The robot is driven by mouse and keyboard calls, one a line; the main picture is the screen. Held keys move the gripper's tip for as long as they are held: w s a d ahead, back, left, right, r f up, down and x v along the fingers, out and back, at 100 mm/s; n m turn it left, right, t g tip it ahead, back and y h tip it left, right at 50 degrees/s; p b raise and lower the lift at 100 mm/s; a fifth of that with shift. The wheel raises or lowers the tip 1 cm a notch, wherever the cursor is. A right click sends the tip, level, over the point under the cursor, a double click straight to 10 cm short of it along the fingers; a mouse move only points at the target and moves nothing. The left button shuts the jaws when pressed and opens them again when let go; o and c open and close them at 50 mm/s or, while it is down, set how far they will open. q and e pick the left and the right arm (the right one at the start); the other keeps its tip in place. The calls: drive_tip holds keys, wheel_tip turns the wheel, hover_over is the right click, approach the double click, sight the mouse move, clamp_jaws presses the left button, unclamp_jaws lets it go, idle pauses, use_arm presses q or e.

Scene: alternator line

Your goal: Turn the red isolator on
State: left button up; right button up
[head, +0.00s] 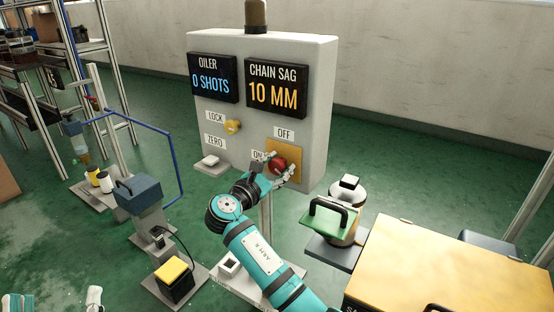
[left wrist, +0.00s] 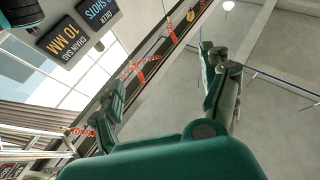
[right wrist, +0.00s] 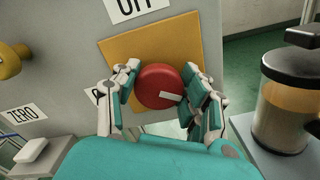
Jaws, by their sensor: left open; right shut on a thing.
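The red isolator (head: 279,165) is a round red knob on a yellow plate (head: 289,147) on the grey control cabinet. An OFF label is above it and a partly hidden ON label is to its left. My right gripper (head: 277,170) is shut on the knob. In the right wrist view its fingers stand on both sides of the red isolator (right wrist: 157,80), and a short white mark lies roughly level on the knob's lower right. My left gripper (left wrist: 163,70) is open and empty in the left wrist view, away from the cabinet.
The cabinet shows an OILER display (head: 212,78) and a CHAIN SAG display (head: 276,90) reading 10 MM. A yellow LOCK knob (head: 233,127) and a white ZERO button (head: 210,160) are left of the isolator.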

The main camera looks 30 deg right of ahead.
drive_tip(key=m, duration=0.3)
drive_tip(key=shift+s+f+p, duration=0.1)
drive_tip(key=shift+p, duration=0.2)
use_arm(q)
wheel_tip(320, 180, down, 4)
drive_tip(key=w+g+y, duration=0.1)
drive_tip(key=w+g, duration=0.1)
use_arm(e)
drive_tip(key=shift+f+m, duration=0.1)
drive_tip(key=shift+m, duration=1.2)
drive_tip(key=shift+f+m+b, duration=0.1)
drive_tip(key=shift+m+b, duration=0.2)
drive_tip(key=shift+m, duration=0.6)
drive_tip(key=m+b, duration=0.1)
drive_tip(key=m, duration=0.2)
drive_tip(key=shift+f, duration=0.1)
use_arm(q)
drive_tip(key=s+r+t+h, duration=0.2)
drive_tip(key=s+r+t, duration=0.3)
drive_tip(key=r, duration=0.2)
drive_tip(key=shift+a+r+b, duration=0.15)
drive_tip(key=shift+r+b, duration=0.15)
use_arm(e)
drive_tip(key=shift+m, duration=0.7)
use_arm(q)
drive_tip(key=shift+s, duration=0.1)
use_arm(e)
drive_tip(key=o, duration=1.2)
drive_tip(key=shift+c, duration=0.2)
